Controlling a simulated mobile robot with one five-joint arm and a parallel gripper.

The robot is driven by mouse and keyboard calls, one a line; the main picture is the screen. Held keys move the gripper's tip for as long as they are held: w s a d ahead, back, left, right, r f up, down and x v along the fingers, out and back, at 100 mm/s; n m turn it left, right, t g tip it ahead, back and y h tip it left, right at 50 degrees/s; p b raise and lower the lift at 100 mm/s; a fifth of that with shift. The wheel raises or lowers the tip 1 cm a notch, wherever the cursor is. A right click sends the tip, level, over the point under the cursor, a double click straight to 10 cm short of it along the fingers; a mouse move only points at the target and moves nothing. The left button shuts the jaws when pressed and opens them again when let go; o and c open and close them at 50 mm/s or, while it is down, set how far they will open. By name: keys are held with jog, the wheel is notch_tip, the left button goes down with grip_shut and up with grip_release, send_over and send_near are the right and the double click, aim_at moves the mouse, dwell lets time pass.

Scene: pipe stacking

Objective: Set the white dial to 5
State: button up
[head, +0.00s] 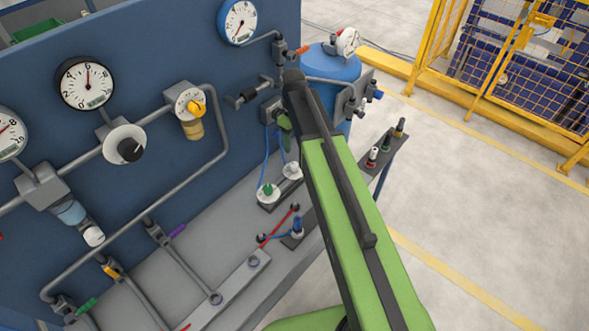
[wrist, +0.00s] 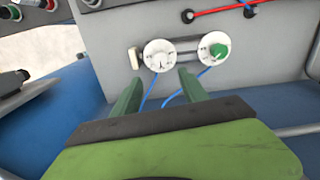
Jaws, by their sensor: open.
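The white dial (wrist: 159,56) has a round white face with dark markings and a pale knob; its setting is too small to read. It sits on a grey panel, and it also shows in the head view (head: 292,169). A dial with a green knob (wrist: 214,49) is to its right in the wrist view. My gripper (wrist: 160,73) is open and empty, with its two green fingers pointing at the white dial and its fingertips just short of it in the picture. I cannot tell how far apart they are in depth.
Blue cables (wrist: 185,88) run from both dials close to my fingers. A red rod (wrist: 215,11) lies beyond the dials. In the head view a blue tank (head: 330,68) stands behind my arm, and pipes and gauges cover the blue wall (head: 180,50) at left.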

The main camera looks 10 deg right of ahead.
aim_at(294, 164)
notch_tip(294, 164, down, 12)
jog(key=b, duration=1)
jog(key=shift+c, duration=0.3)
grip_shut()
jog(key=shift+d, duration=0.15)
